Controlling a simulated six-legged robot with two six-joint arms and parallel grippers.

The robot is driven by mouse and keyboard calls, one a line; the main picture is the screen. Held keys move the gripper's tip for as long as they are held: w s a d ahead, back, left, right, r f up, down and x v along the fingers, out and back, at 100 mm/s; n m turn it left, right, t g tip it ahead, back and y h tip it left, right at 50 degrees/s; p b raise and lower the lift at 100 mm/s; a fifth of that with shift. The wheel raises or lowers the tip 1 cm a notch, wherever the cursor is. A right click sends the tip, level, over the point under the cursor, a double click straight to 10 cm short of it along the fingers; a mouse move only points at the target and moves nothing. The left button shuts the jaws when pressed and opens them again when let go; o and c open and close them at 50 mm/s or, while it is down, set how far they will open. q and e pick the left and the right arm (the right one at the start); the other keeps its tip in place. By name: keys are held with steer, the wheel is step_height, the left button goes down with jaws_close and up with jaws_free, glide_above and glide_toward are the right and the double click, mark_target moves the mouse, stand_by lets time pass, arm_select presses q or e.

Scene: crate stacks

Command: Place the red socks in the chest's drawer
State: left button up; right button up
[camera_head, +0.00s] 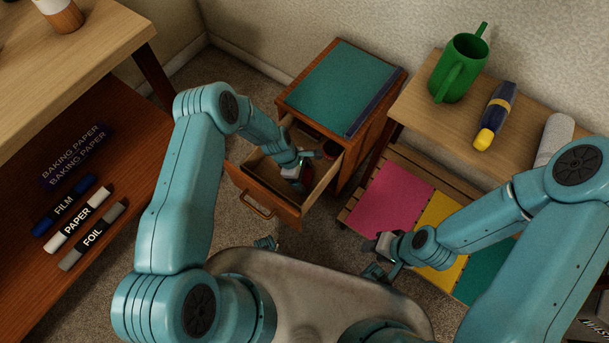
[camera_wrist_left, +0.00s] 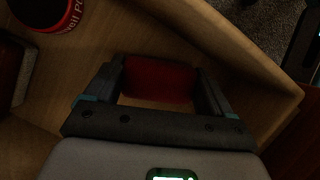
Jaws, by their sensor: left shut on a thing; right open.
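The chest (camera_head: 360,155) stands against the wall with its wooden drawer (camera_head: 262,196) pulled open. My left gripper (camera_head: 304,178) reaches down into the drawer and is shut on the red socks (camera_wrist_left: 160,80), which show as a dark red bundle between the fingers in the left wrist view. The bundle is inside the drawer's walls; whether it touches the drawer's bottom cannot be told. In the head view my gripper mostly hides the socks. My right gripper (camera_head: 374,258) is open and empty in front of the low slatted shelf, away from the drawer.
A dark round thing with a red lettered rim (camera_wrist_left: 62,18) is in the drawer. A teal folder (camera_head: 340,85) lies on the chest. Boxed rolls (camera_head: 80,220) lie on the left shelf.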

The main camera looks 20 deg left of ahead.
arm_select(q)
steer(key=shift+f, duration=0.25)
steer(key=o, duration=0.9)
steer(key=shift+r, duration=0.1)
steer(key=shift+c, duration=0.2)
steer(key=shift+r, duration=0.1)
steer(key=shift+a+r, duration=0.15)
steer(key=shift+r, duration=0.2)
steer(key=p+v, duration=0.3)
steer(key=v, duration=0.8)
steer(key=shift+r, duration=0.15)
steer(key=shift+a, duration=0.1)
